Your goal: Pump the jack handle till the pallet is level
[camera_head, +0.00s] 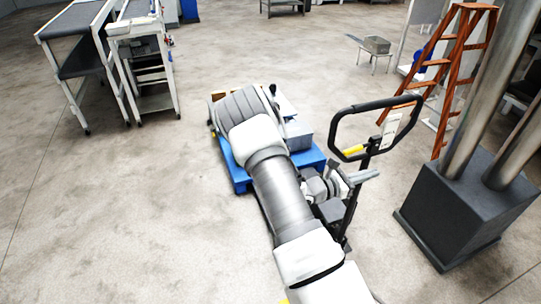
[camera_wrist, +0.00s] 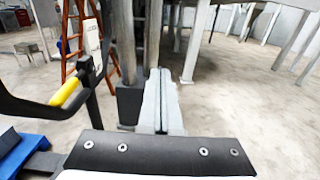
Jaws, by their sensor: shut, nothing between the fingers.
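The jack handle (camera_head: 375,103) is a black loop with a yellow part on a dark upright shaft, right of centre in the head view. In the wrist view the handle's yellow part (camera_wrist: 66,92) is at the left. My gripper (camera_head: 367,175) is shut and empty, its fingers pointing right close to the shaft below the loop; whether they touch it I cannot tell. The fingers also show at the centre of the wrist view (camera_wrist: 162,95). The blue pallet (camera_head: 240,176) is left of the jack, largely hidden by my arm. Its tilt cannot be judged.
A grey box (camera_head: 298,135) rests on the pallet. A dark block with metal posts (camera_head: 455,220) stands to the right of the jack, with an orange ladder (camera_head: 463,75) behind. Two white-framed carts (camera_head: 75,45) stand at upper left. The floor at left is clear.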

